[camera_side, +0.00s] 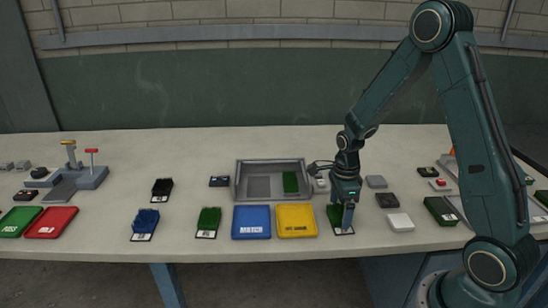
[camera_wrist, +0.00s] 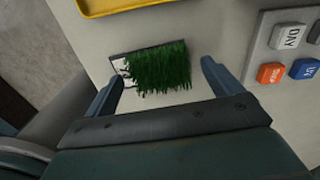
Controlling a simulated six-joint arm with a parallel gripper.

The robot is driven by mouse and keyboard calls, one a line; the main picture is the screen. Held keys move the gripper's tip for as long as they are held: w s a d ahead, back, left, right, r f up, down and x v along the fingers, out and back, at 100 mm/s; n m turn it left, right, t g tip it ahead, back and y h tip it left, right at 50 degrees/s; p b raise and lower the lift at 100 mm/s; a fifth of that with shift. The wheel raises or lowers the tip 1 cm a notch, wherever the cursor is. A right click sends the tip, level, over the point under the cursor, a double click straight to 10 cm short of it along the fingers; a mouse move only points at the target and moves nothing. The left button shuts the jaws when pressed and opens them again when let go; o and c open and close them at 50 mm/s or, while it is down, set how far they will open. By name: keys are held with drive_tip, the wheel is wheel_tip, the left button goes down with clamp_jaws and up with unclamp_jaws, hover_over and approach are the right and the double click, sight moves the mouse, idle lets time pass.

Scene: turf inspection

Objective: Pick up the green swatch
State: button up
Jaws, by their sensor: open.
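A green turf swatch (camera_wrist: 158,68) on a small card with a white label lies on the table between the open fingers of my gripper (camera_wrist: 162,72) in the wrist view. In the side view my gripper (camera_side: 344,212) points down over this swatch (camera_side: 335,214) and partly hides it. The fingers stand one on each side, and I cannot tell if they touch it. A second green swatch (camera_side: 208,220) lies to the left, beside a blue swatch (camera_side: 145,222), with a black swatch (camera_side: 162,187) behind.
A yellow tray (camera_side: 296,221) and a blue tray (camera_side: 251,222) stand just left of my gripper. Green (camera_side: 18,222) and red (camera_side: 50,223) trays are at far left. A button panel (camera_wrist: 283,50) is right in the wrist view. The table's front edge is close.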

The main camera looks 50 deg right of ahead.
sight(339, 210)
idle(0.4)
drive_tip(key=c, duration=1.1)
drive_tip(key=shift+o, duration=0.2)
drive_tip(key=shift+r, duration=0.1)
wheel_tip(339, 210, up, 20)
idle(0.5)
